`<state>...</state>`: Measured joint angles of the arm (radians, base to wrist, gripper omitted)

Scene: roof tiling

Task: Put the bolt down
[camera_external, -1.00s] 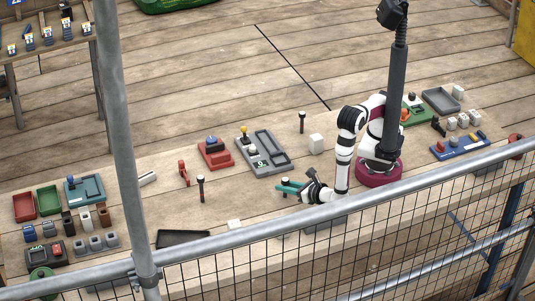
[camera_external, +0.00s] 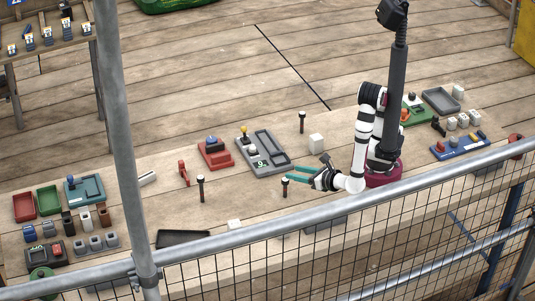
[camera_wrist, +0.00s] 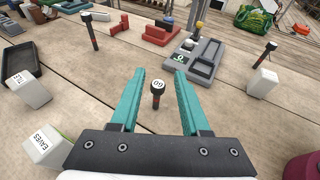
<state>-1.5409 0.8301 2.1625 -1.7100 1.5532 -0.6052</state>
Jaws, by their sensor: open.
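A short dark bolt with a pale marked head (camera_wrist: 157,87) stands upright on the bench, between and just beyond the tips of my teal fingers in the wrist view. In the external view the bolt (camera_external: 285,187) stands just in front of my gripper (camera_external: 288,173). My gripper (camera_wrist: 158,75) is open, its two fingers apart with nothing between them touching the bolt that I can see. Two similar dark bolts stand upright elsewhere: one to the left (camera_external: 201,188) and one farther back (camera_external: 302,122).
A grey panel with a yellow knob (camera_external: 276,163) lies beyond the bolt, beside a red block device (camera_external: 215,155). White blocks stand at the back (camera_external: 316,143) and front (camera_external: 234,225). A black tray (camera_external: 183,239) lies front left. Bare planks surround the bolt.

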